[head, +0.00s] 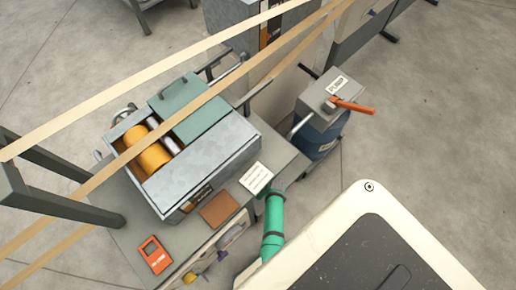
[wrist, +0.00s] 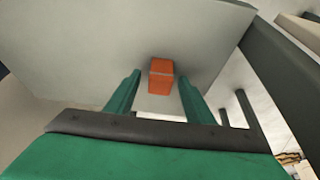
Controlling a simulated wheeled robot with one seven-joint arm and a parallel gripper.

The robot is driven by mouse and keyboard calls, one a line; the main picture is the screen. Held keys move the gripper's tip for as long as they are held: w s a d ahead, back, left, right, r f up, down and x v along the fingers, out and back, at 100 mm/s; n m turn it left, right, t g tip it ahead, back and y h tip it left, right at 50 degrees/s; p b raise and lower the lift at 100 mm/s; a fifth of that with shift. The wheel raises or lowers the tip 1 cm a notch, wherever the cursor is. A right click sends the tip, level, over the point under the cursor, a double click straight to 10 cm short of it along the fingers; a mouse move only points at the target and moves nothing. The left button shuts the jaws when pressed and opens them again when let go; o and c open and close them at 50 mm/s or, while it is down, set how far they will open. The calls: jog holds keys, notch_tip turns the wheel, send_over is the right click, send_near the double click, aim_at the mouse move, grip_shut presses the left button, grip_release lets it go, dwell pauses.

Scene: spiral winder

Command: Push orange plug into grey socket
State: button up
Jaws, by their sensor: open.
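In the wrist view an orange block (wrist: 161,76), which looks like the plug, sits against or in front of a pale grey panel (wrist: 90,50). My gripper (wrist: 158,78) is open, with one green finger to the left of the block and one to the right. Gaps show between the block and both fingers. I cannot tell how deep the block lies between the fingertips. I cannot make out the grey socket in either view. In the head view my gripper is hidden; only my green arm shows, beside the bench's near side.
The grey bench (head: 125,232) carries a winder box (head: 205,165) with yellow rolls, an orange-red device (head: 154,254), a brown pad (head: 219,209) and a white note (head: 256,178). A blue drum pump (head: 318,128) with an orange handle (head: 352,106) stands behind. Tan strips cross above.

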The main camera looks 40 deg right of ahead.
jog(key=c, duration=1.1)
jog(key=shift+o, duration=0.2)
jog(key=shift+r, duration=0.1)
jog(key=shift+r, duration=0.4)
notch_tip(320, 180, up, 2)
jog(key=shift+r, duration=0.1)
jog(key=s+a+r, duration=0.1)
jog(key=s+r, duration=0.2)
jog(key=s, duration=0.1)
jog(key=s+r, duration=0.3)
jog(key=s, duration=0.2)
jog(key=s+a+r, duration=0.1)
jog(key=s+r, duration=0.3)
jog(key=shift+s+a, duration=0.3)
jog(key=shift+s, duration=0.1)
jog(key=shift+w, duration=0.1)
